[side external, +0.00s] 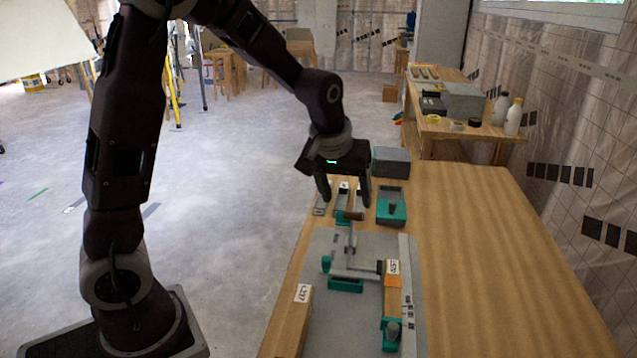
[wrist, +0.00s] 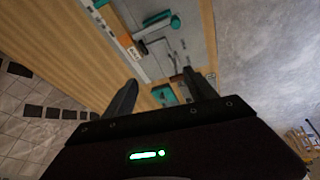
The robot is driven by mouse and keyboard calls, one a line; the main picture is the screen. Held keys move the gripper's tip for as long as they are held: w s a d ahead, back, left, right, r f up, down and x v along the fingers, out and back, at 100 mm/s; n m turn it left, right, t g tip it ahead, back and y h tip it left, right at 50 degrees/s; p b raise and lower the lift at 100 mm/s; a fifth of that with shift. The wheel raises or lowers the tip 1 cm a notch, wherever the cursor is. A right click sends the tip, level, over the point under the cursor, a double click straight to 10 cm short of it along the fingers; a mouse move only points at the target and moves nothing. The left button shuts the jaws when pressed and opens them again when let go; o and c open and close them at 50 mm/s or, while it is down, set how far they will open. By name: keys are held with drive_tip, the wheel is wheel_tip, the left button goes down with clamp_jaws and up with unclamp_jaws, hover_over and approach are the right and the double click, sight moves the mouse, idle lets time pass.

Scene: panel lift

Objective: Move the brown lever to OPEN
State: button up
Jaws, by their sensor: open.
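A short brown handle (side external: 349,215), which I take for the brown lever, sits atop a thin grey upright at the far end of the grey panel (side external: 350,300) in the side view. My gripper (side external: 346,200) is open and points down, its fingers apart with nothing held between them. In the picture the handle is just below the fingertips; I cannot tell the depth gap. In the wrist view my gripper (wrist: 160,79) is open above the panel's teal and grey fittings. The brown handle is hard to make out there. No OPEN label can be read clearly.
A grey crossbar with teal mounts (side external: 345,284) stands on the panel. A wooden block with an orange label (side external: 392,280) and a labelled wooden strip (side external: 295,315) flank it. A teal tray (side external: 391,209) and a grey box (side external: 391,161) lie beyond. The tabletop's right side is clear.

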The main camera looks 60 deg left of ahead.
sight(352, 228)
drive_tip(key=s+d+r+m+h, duration=0.1)
drive_tip(key=s+d+r+m, duration=0.1)
drive_tip(key=s+d+r, duration=0.2)
drive_tip(key=s+r, duration=0.3)
drive_tip(key=s, duration=0.2)
drive_tip(key=shift+s+r+m+t, duration=0.15)
drive_tip(key=shift+s+m+t, duration=0.05)
drive_tip(key=shift+m+t, duration=0.1)
drive_tip(key=shift+d, duration=0.1)
drive_tip(key=shift+c, duration=0.4)
